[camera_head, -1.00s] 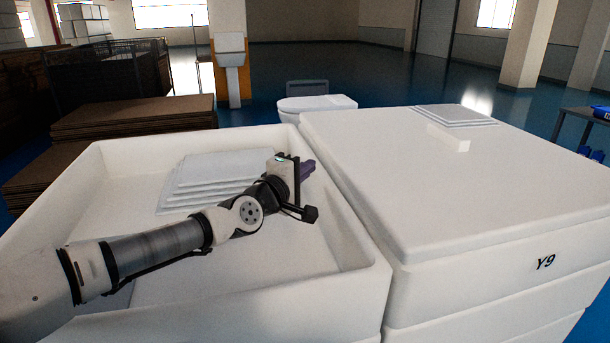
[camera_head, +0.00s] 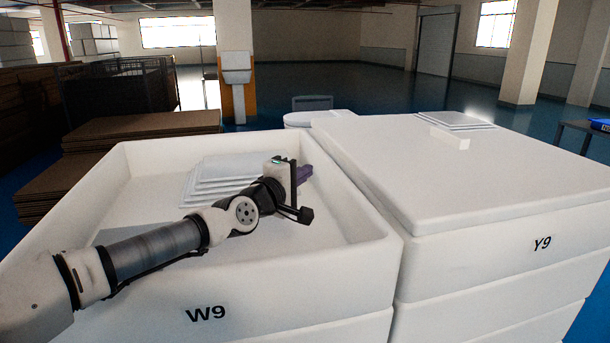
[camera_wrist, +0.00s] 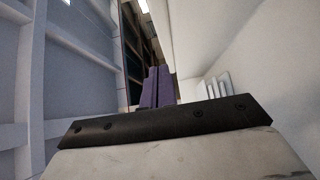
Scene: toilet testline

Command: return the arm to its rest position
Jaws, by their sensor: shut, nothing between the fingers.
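My gripper (camera_head: 304,173) is at the end of my arm, which reaches from the lower left across the open white bin marked W9 (camera_head: 290,285). Its purple fingers point to the right and away, near the bin's right wall. In the wrist view the two purple fingers (camera_wrist: 157,87) lie side by side with nothing between them. The gripper holds nothing. My arm is bent and hides part of the bin and of the stack of white sheets (camera_head: 215,172) inside it.
A lidded white bin marked Y9 (camera_head: 480,190) stands right beside W9, with a stack of flat sheets (camera_head: 455,121) and a small white block (camera_head: 450,142) on top. A white toilet (camera_head: 315,118) is behind. Brown stacked boards (camera_head: 140,130) stand at the left.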

